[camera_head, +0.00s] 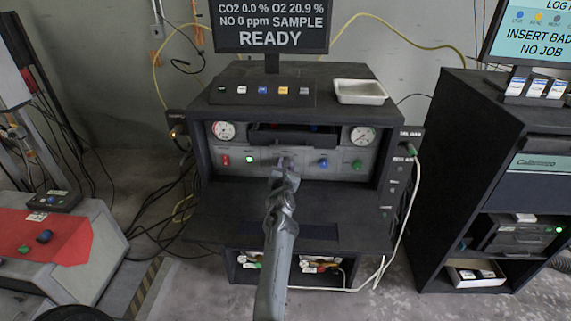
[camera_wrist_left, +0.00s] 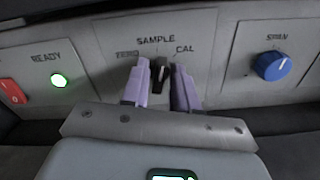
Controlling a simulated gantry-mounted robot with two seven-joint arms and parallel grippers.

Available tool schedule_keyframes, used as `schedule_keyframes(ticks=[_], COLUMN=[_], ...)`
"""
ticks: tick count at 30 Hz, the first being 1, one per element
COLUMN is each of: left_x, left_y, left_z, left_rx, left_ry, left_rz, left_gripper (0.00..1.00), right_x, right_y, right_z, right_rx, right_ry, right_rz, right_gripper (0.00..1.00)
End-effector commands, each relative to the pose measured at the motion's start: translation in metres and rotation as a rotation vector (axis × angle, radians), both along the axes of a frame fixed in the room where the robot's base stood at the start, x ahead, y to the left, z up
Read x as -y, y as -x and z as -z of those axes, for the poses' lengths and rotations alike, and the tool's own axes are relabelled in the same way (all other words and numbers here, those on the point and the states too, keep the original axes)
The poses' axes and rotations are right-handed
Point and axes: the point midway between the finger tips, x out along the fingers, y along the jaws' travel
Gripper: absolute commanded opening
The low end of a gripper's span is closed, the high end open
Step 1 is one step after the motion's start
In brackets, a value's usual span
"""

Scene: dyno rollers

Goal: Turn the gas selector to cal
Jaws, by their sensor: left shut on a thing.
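The gas selector (camera_wrist_left: 160,70) is a small black knob on the grey panel, with the labels ZERO at left, SAMPLE above and CAL at right. My left gripper (camera_wrist_left: 161,88) has its two purple fingers on either side of the knob and is shut on it. The knob looks about upright, towards SAMPLE, but the fingers partly hide it. In the head view my left gripper (camera_head: 286,165) reaches the middle of the panel, and the selector is hidden behind it. The monitor (camera_head: 271,25) above reads SAMPLE and READY. My right gripper is not in view.
A blue SPAN knob (camera_wrist_left: 272,66) is to the right of the selector. A lit green READY light (camera_wrist_left: 59,80) and a red switch (camera_wrist_left: 12,91) are to the left. A green knob (camera_head: 357,165) is farther right, and a white tray (camera_head: 360,92) sits on top of the cabinet.

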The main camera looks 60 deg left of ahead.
Motion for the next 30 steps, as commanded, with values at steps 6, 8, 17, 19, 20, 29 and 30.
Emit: schedule_keyframes(ticks=[6, 8, 17, 19, 20, 29, 30], left_x=[0.001, 0.000, 0.001, 0.002, 0.002, 0.002, 0.002], left_y=[-0.001, -0.001, -0.002, -0.002, -0.002, -0.003, -0.003], left_z=[-0.002, -0.001, 0.000, 0.000, 0.000, 0.002, 0.003], left_rx=[-0.159, -0.201, -0.375, -0.404, -0.416, -0.480, -0.482], left_ry=[-0.119, -0.151, -0.284, -0.307, -0.317, -0.363, -0.365], left_rz=[0.001, 0.000, 0.001, 0.001, 0.001, 0.002, 0.002], left_gripper=[0.00, 0.00, 0.00, 0.00, 0.00, 0.00, 0.00], right_x=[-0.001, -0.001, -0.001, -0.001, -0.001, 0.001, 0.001], right_y=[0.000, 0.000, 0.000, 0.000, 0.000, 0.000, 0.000], right_z=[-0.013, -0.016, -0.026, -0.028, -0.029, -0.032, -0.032], right_rx=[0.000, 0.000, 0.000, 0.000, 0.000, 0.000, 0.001], right_ry=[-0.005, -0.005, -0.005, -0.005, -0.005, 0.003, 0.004], right_rz=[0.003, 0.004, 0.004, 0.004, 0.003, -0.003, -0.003], right_gripper=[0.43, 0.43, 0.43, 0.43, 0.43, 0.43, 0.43])
